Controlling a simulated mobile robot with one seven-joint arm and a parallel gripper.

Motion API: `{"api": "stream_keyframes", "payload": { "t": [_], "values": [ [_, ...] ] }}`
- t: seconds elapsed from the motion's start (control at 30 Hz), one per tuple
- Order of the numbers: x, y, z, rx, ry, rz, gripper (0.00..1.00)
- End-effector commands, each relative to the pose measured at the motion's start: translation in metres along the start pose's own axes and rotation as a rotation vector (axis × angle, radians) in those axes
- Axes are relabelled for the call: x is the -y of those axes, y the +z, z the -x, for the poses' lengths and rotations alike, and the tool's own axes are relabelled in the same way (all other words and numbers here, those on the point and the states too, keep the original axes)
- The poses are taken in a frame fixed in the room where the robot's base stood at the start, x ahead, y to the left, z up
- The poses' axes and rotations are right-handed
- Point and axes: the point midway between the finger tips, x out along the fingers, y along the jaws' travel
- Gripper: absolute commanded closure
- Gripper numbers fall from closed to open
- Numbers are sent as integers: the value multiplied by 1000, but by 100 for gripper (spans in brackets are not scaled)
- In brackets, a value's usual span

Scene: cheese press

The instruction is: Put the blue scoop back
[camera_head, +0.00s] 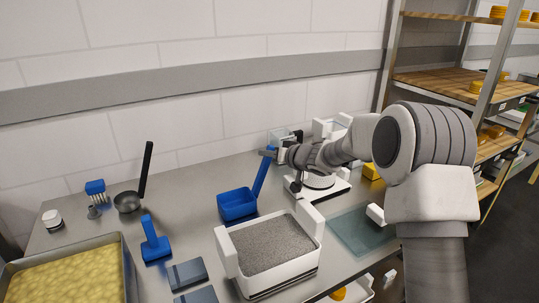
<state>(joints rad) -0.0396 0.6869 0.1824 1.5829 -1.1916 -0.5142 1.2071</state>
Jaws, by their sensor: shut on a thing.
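The blue scoop (237,205) is near the middle of the steel table, behind the white box of grey grains. Its square cup is low and its handle slants up to the right. My gripper (270,152) is shut on the top end of that handle. My arm reaches in from the right. The fingers are small in the view and partly hidden by the handle. I cannot tell whether the cup touches the table or hangs just above it.
A white box (228,251) filled with grey grains stands in front of the scoop. A ladle (128,203), a blue brush (95,188), a blue hand tool (155,247) and a tray (127,274) of yellow curd are left. A teal mat (352,236) lies right.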

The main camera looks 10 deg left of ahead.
Motion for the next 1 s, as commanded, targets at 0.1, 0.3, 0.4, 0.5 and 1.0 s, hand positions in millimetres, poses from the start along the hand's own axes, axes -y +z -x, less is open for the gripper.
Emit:
{"api": "stream_keyframes", "payload": {
  "t": [0.1, 0.3, 0.4, 0.5, 1.0],
  "values": [
    [0, 1, 0, 0, 0, -1, 57],
    [0, 1, 0, 0, 0, -1, 43],
    [0, 1, 0, 0, 0, -1, 43],
    [0, -1, 1, 0, 0, 1, 43],
    [1, -5, 84, 0, 3, -1, 43]
  ]
}}
